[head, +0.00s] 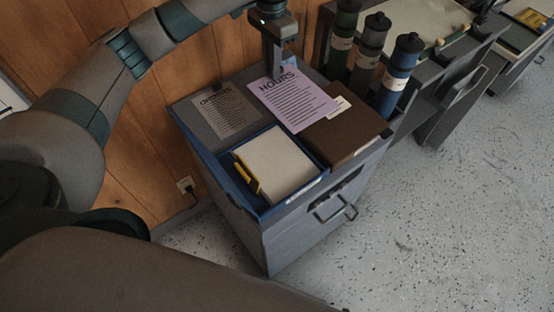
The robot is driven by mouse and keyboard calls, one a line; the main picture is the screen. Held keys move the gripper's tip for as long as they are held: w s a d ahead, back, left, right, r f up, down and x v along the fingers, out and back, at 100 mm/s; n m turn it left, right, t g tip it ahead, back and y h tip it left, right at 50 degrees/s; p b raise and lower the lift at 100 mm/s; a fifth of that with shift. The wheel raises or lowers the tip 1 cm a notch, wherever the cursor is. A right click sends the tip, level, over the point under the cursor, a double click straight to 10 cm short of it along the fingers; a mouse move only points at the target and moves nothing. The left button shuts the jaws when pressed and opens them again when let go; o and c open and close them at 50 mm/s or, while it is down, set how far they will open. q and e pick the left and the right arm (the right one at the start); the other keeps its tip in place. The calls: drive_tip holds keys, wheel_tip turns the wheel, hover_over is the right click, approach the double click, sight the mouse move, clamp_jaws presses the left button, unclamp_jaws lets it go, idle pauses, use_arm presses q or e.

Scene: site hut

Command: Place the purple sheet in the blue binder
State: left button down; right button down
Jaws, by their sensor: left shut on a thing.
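The purple sheet (296,101), printed with a large heading and lines of text, is at the far side of the cabinet top. My left gripper (283,74) is shut on its far edge from above. The near part of the sheet overlaps a brown binder or folder; I cannot tell whether it touches it. The blue binder (281,201) is nearer to me, with a pale stack of pages inside its blue rim and a yellow piece along its left side. The purple sheet is beyond the pages. My right gripper is not in view.
A grey printed sheet (225,112) lies left of the purple one. The brown binder (346,134) with a white label is at right. Several capped tubes (400,72) stand beyond it. The cabinet (285,239) has a front handle; speckled floor is clear at right.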

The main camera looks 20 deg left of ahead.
use_arm(q)
drive_tip(key=shift+f+b, duration=0.3)
drive_tip(key=shift+f, duration=0.3)
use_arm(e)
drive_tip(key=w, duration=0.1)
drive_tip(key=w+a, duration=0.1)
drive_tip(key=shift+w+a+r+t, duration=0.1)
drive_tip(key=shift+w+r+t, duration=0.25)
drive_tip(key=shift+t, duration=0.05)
